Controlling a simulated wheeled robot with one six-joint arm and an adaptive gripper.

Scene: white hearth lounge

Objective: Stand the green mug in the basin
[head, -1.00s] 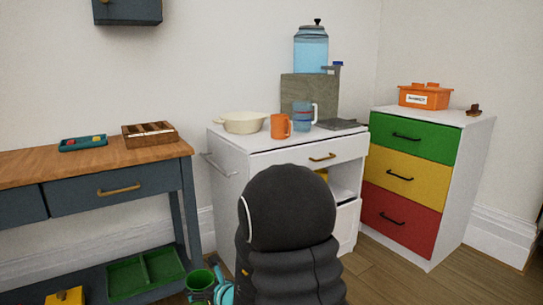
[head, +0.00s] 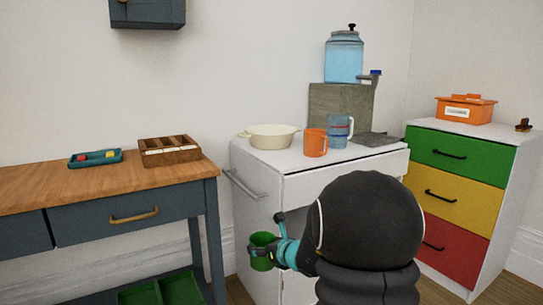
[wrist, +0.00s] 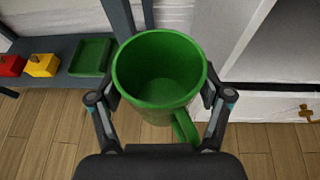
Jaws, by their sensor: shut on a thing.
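The green mug (head: 262,252) is held upright in my gripper (head: 272,252), low in front of the white cabinet's left side. In the wrist view the mug (wrist: 160,112) shows its empty inside, with its handle toward my wrist at the lower right. The fingers of my gripper (wrist: 160,100) are shut on its two sides. The basin is a cream, wide bowl (head: 270,141) on the left part of the white cabinet top, higher than the mug. No object shows above its rim.
An orange mug (head: 315,143) and a blue mug (head: 338,130) stand right of the basin. A water dispenser (head: 344,58) sits on a grey block behind. The cabinet's side rail (head: 245,184) sticks out near my gripper. A wooden workbench (head: 100,184) stands at left.

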